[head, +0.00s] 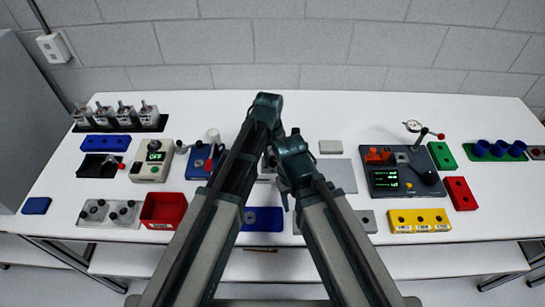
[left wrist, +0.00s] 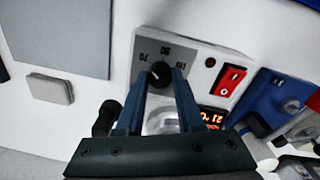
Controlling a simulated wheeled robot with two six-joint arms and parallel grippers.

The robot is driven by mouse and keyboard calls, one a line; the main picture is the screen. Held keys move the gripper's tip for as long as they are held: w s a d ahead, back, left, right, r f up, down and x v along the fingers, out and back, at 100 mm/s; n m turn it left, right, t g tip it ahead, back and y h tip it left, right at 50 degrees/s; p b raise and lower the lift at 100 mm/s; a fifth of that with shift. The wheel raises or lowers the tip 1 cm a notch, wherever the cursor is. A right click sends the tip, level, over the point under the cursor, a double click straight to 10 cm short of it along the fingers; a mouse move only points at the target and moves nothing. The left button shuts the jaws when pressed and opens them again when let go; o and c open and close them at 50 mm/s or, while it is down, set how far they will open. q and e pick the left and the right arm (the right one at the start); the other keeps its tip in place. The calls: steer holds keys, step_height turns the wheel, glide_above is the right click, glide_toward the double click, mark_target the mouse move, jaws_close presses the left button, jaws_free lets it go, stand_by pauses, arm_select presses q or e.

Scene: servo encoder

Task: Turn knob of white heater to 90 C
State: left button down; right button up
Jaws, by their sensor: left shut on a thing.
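The white heater (left wrist: 199,60) shows in the left wrist view, with a grey dial plate marked around 70, 90 and 110. Its black knob (left wrist: 160,72) sits between the fingertips of my left gripper (left wrist: 160,84), which is shut on it. A light mark shows on the knob, but which number it points at is not clear. The heater's red-lit display (left wrist: 212,117) is partly covered by the gripper, and a red switch (left wrist: 229,80) is beside the dial. In the head view my arms hide most of the heater and the knob. My right gripper cannot be made out.
A blue device (left wrist: 265,100) stands close beside the heater. In the head view, a white meter with a green display (head: 154,160) and a red bin (head: 163,210) are left. A dark station with a green screen (head: 392,182) and a yellow block (head: 419,221) are right.

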mark_target(271, 158)
arm_select(q)
steer(key=m, duration=0.5)
steer(key=shift+m+g, duration=0.3)
steer(key=shift+m, duration=2.2)
steer(key=c, duration=0.5)
jaws_free()
steer(key=shift+c, duration=0.2)
steer(key=shift+r, duration=0.1)
arm_select(e)
steer(key=shift+r, duration=0.1)
arm_select(q)
step_height(271, 158, up, 14)
steer(key=p, duration=1.3)
steer(key=shift+w+a+f+p, duration=0.2)
steer(key=shift+a+p, duration=0.05)
steer(key=shift+p, duration=0.15)
arm_select(e)
step_height(271, 158, up, 14)
steer(key=shift+f, duration=0.2)
